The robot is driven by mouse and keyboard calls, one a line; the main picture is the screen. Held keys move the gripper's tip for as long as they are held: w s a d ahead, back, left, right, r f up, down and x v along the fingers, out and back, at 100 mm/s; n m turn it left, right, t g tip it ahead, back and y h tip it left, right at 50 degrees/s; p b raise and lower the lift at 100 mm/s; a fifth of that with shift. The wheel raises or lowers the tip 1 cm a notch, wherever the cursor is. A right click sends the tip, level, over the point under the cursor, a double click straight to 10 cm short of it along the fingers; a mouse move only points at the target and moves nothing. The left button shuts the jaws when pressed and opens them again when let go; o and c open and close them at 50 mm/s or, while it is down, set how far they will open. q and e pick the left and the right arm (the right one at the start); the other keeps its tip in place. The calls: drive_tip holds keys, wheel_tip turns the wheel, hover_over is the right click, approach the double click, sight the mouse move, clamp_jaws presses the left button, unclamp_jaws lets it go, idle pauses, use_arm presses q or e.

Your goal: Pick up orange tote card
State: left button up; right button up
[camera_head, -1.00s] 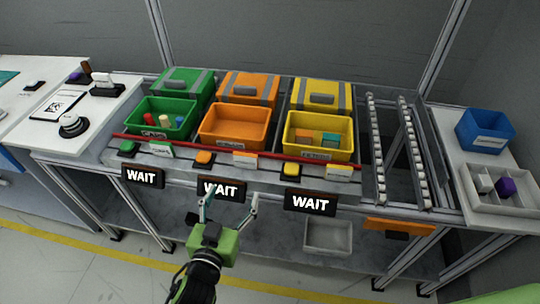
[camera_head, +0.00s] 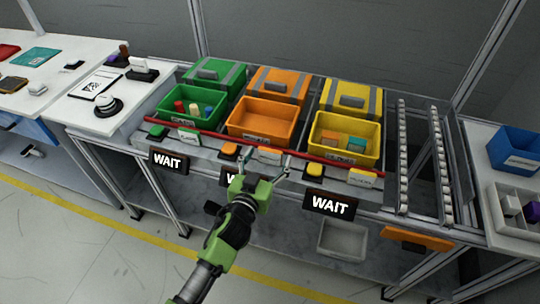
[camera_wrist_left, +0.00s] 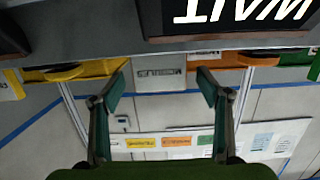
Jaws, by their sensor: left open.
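The orange tote card (camera_head: 269,154) is a small pale card with an orange top, standing on the front ledge below the orange tote (camera_head: 262,121). My left gripper (camera_head: 264,166) is open and empty in the head view, its fingertips just in front of this card, one to each side. I cannot tell whether they touch it. In the left wrist view the open left gripper (camera_wrist_left: 162,88) shows from behind, with nothing held between its fingers. I cannot pick out the card with certainty there. My right gripper is not in view.
A green tote (camera_head: 190,105) and a yellow tote (camera_head: 344,138) flank the orange one. A red rail (camera_head: 225,133) runs behind the cards. An orange button (camera_head: 229,150) and WAIT signs (camera_head: 330,204) sit close to my gripper. A roller track (camera_head: 405,155) stands right.

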use_arm(q)
drive_tip(key=shift+x, duration=1.1)
drive_tip(key=shift+s, duration=0.1)
drive_tip(key=c, duration=1.1)
drive_tip(key=shift+o, duration=0.2)
